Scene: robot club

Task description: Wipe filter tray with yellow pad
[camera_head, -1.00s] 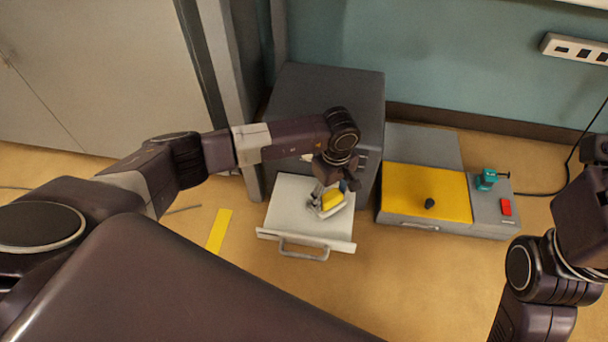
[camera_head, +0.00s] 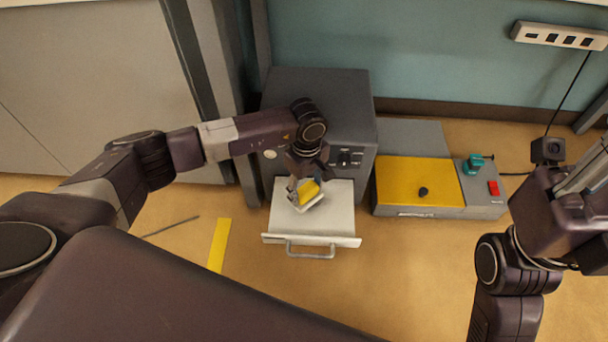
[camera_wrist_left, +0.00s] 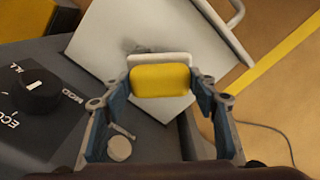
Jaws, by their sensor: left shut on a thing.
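The filter tray (camera_head: 335,218) is a pale drawer with a front handle, pulled out of the dark grey machine (camera_head: 322,92). My left gripper (camera_head: 305,193) is above the tray and shut on the yellow pad (camera_head: 311,191), which has a white lower layer. In the left wrist view the pad (camera_wrist_left: 160,80) sits between the two fingers, over the tray (camera_wrist_left: 120,32). A dark smudge shows on the tray beside the pad. I cannot tell whether the pad touches the tray. The fingertips of my right gripper are not visible.
A yellow-topped grey unit (camera_head: 418,185) with a black knob stands to the right. A teal item (camera_head: 473,163) and a red switch (camera_head: 493,187) sit at its right end. A yellow strip (camera_head: 219,244) lies on the floor left of the tray. A power strip (camera_head: 560,36) is on the wall.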

